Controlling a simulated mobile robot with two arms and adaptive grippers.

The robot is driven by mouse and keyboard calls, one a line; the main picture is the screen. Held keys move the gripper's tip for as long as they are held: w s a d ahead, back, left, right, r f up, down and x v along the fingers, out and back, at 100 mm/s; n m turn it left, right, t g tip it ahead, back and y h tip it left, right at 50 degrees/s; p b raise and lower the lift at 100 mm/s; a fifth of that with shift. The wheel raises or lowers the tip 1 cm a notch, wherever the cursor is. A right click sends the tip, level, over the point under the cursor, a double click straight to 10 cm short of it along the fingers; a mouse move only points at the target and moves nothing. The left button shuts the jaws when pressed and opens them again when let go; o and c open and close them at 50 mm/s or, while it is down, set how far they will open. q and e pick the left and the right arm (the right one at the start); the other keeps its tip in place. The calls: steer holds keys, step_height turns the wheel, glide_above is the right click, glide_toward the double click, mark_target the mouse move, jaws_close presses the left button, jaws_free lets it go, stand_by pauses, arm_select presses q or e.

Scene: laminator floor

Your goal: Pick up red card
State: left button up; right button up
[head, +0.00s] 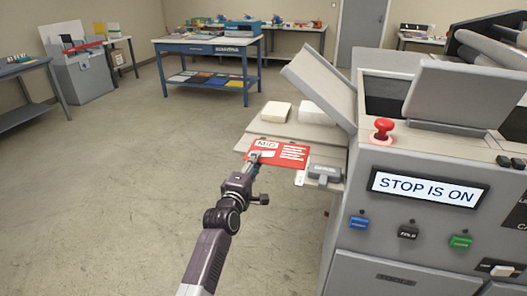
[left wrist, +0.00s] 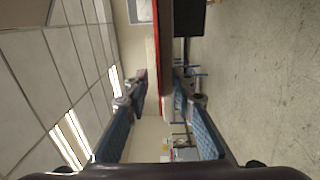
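My left gripper (head: 256,158) is at that corner, partly over the card in the head view. In the left wrist view, the fingers of my left gripper (left wrist: 160,92) are spread apart. The card's thin red edge (left wrist: 156,35) and a dark strip beside it run between them. I cannot tell whether either finger touches the card. My right gripper is not in view.
The machine has a red stop button (head: 382,129) and a screen (head: 428,190) reading "STOP IS ON". A grey block (head: 325,172) sits right of the card. Two pale pads (head: 276,111) lie behind it. A blue table (head: 205,50) stands farther back.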

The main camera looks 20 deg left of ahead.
arm_select(q)
jaws_close()
steer(key=shift+r, duration=0.1)
stand_by(0.3)
